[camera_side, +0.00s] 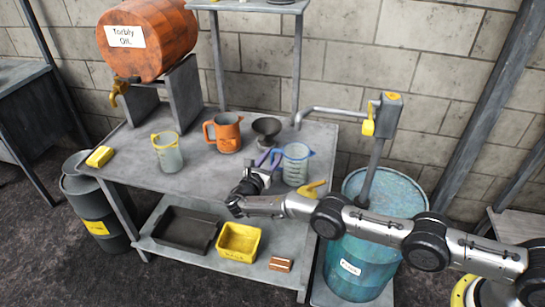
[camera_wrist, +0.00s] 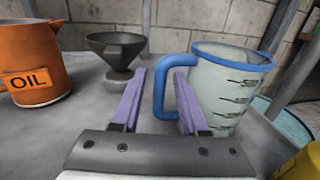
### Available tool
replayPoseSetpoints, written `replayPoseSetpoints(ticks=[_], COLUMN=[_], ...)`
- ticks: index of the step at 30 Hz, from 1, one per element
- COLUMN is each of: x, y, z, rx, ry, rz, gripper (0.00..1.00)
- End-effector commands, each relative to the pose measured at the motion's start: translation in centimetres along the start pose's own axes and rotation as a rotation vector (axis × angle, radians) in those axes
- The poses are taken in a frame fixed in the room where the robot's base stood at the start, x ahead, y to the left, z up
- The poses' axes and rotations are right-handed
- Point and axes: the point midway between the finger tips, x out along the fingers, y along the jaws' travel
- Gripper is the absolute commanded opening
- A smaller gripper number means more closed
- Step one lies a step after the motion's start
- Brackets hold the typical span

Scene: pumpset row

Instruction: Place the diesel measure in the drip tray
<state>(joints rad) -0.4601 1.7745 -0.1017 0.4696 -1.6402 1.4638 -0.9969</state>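A clear measure with a blue rim and blue handle (camera_side: 295,165) stands upright on the bench; it is large at right in the wrist view (camera_wrist: 225,90). A second clear measure with a yellow rim (camera_side: 167,154) stands further left. No readable name shows which one is for diesel. My gripper (camera_side: 268,158) is open; its purple fingers (camera_wrist: 158,85) are spread at the blue handle. The handle's outer bar shows between them, and the right finger overlaps the handle loop. I cannot tell whether they touch. A black, shallow tray (camera_side: 186,231) lies on the lower shelf and looks empty.
An orange oil jug (camera_side: 224,132) and a dark funnel (camera_side: 266,128) stand behind my gripper. A yellow bin (camera_side: 239,242) is beside the black tray on the shelf. A blue drum (camera_side: 360,262) with a pump stands right of the bench (camera_side: 205,176). The bench's front middle is clear.

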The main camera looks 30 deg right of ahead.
Motion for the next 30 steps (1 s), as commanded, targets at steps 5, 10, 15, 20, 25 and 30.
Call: replayPoseSetpoints(ticks=[5,10,15,20,25,30], x=[0.0,0.0,-1.4,-4.8,-8.3,-10.8], y=[0.0,0.0,0.1,0.1,0.1,0.0], z=[0.0,0.1,0.4,0.4,0.3,0.3], rx=[-0.001,-0.001,-0.001,-0.001,-0.001,-0.001], ry=[0.000,0.000,0.000,0.000,0.000,0.000], rz=[0.000,0.000,0.004,0.004,0.004,0.002], gripper=[0.46,0.46,0.46,0.46,0.46,0.46])
